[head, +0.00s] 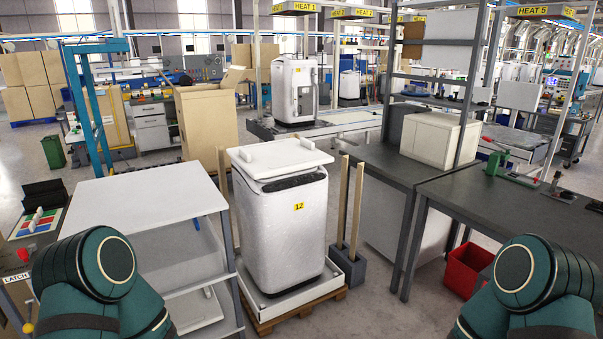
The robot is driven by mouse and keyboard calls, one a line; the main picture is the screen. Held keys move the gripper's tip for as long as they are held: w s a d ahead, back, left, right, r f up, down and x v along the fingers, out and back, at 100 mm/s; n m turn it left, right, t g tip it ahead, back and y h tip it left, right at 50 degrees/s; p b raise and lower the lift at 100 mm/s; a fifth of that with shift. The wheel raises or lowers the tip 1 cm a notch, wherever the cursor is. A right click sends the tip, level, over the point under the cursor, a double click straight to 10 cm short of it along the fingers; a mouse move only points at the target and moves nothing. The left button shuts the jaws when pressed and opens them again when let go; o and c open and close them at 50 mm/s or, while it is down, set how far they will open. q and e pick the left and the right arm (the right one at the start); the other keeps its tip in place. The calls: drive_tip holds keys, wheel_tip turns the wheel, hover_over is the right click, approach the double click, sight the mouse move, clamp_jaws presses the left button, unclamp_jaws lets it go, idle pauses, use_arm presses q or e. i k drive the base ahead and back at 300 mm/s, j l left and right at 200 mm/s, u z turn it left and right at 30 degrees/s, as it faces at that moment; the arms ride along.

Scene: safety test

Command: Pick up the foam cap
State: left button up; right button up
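The foam cap (278,158) is a white slab with a raised bar. It lies on top of a white rounded appliance (282,225) that has a yellow label reading 12. The cap sits slightly askew, its edges overhanging the appliance's dark top panel. The appliance stands upright in a white tray on a wooden pallet (300,312). Only teal links of my two arms show, at the bottom left and bottom right. Both grippers are out of the picture, so their state is hidden.
A white-topped shelf unit (150,197) stands close on the left. Wooden posts rise from a dark block (346,268) on the right, near a dark workbench (400,165). A red bin (467,270) is on the floor. Cardboard boxes (207,120) stand behind.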

sight(274, 158)
drive_tip(key=i, duration=1.3)
drive_tip(key=i+l+u, duration=0.1)
drive_tip(key=i+l, duration=0.6)
drive_tip(key=i, duration=0.05)
